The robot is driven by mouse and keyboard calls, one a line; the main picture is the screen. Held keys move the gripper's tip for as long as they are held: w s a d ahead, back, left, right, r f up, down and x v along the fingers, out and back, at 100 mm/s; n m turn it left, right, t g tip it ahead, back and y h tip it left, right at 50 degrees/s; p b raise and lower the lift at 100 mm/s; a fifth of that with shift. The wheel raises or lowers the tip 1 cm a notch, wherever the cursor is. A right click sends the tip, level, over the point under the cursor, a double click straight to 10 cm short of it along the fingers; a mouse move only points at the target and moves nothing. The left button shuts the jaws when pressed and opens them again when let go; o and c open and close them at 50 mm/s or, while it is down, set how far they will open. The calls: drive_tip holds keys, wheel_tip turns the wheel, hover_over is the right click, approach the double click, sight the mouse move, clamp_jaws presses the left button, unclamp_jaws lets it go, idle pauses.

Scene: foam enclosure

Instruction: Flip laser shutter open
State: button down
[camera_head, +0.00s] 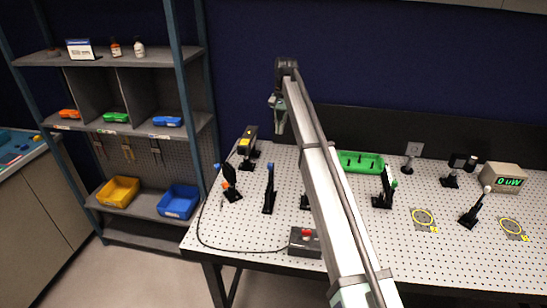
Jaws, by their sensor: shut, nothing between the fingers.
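A black box with a yellow label, which looks like the laser (248,142), stands on a mount at the back left of the perforated table. In front of it is a small black mount with an orange part and a blue tip, perhaps the shutter (228,186); its flag position is too small to tell. My gripper (280,128) hangs from the arm's far end, pointing down, shut and empty. In the picture it is to the right of the laser box and apart from it. The power meter (503,177) at the right reads 0 uW.
The perforated table (460,255) carries a tall black post mount (269,188), a control box with a red button (305,242), a green tray (362,162) and several optic mounts. My arm hides part of the middle. A shelf rack (125,130) stands left.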

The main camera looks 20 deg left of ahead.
drive_tip(key=shift+f, duration=0.1)
drive_tip(key=b, duration=0.2)
approach(270, 172)
wheel_tip(270, 172, down, 5)
drive_tip(key=w, duration=0.2)
drive_tip(key=shift+s+f, duration=0.3)
drive_tip(key=shift+s, duration=0.05)
